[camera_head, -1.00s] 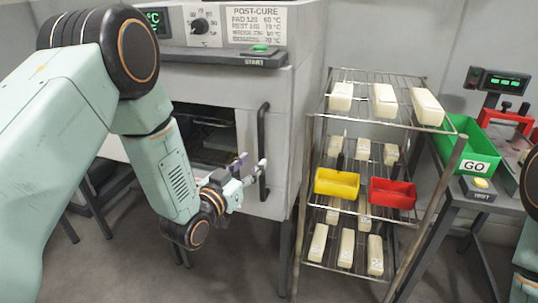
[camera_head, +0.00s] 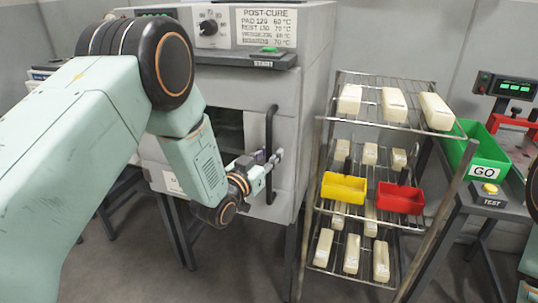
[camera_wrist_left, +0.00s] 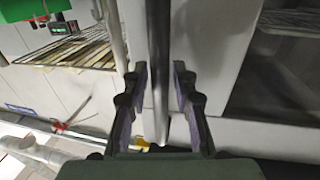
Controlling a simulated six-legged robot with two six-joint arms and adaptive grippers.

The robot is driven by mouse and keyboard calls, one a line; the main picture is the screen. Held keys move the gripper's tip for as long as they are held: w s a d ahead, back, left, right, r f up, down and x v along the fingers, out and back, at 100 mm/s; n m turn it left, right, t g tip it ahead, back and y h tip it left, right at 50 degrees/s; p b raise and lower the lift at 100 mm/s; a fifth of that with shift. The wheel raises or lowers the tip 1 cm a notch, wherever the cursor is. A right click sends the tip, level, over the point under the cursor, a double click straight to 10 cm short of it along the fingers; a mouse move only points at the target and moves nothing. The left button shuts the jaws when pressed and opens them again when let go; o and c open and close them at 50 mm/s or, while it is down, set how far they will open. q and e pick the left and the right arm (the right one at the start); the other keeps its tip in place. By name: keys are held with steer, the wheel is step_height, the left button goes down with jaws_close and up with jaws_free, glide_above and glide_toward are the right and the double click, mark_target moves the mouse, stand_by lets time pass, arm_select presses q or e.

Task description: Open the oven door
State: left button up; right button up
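The grey oven (camera_head: 315,70) has a door (camera_head: 255,195) with a dark window (camera_head: 228,128) and a black vertical bar handle (camera_head: 271,128) on its right side. The door looks closed. My left gripper (camera_head: 272,158) is at the handle, at about its middle height. In the left wrist view, the handle (camera_wrist_left: 158,45) runs between the two fingers (camera_wrist_left: 158,95), with a visible gap on both sides, so the gripper is open around it. My right gripper is out of view.
A wire rack (camera_head: 340,126) with pale blocks, a yellow bin (camera_head: 344,188) and a red bin (camera_head: 400,198) stands close right of the oven. A green GO bin (camera_head: 475,150) and a TEST button (camera_head: 490,189) are farther right. Grey floor is clear in front.

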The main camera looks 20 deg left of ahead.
arm_select(q)
jaws_close()
stand_by(0.6)
